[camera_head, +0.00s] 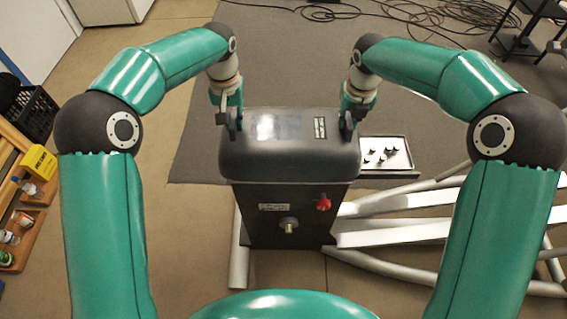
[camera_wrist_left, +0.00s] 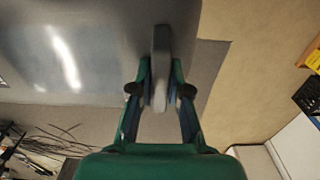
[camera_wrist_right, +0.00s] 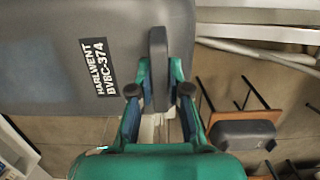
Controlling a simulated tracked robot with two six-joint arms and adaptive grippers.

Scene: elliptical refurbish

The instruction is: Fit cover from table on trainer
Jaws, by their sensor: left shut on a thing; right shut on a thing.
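The dark grey cover (camera_head: 290,160) with rounded edges is over the trainer's dark upright body (camera_head: 262,222). I cannot tell whether it is fully seated or slightly above. My left gripper (camera_head: 233,122) is shut on the grey tab at the cover's left side; the tab (camera_wrist_left: 160,50) shows between the fingers in the left wrist view. My right gripper (camera_head: 347,122) is shut on the matching tab (camera_wrist_right: 157,55) at the right side. A label (camera_wrist_right: 93,73) lies on the cover's top. The trainer has a red knob (camera_head: 323,203) and pale frame tubes (camera_head: 400,233).
A white tray (camera_head: 408,165) with several small black parts lies right of the trainer. A wooden-topped table (camera_wrist_right: 262,100) with a dark grey piece (camera_wrist_right: 245,132) on it shows in the right wrist view. A wooden rack (camera_head: 35,190) stands at left. Cables (camera_head: 400,15) lie behind.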

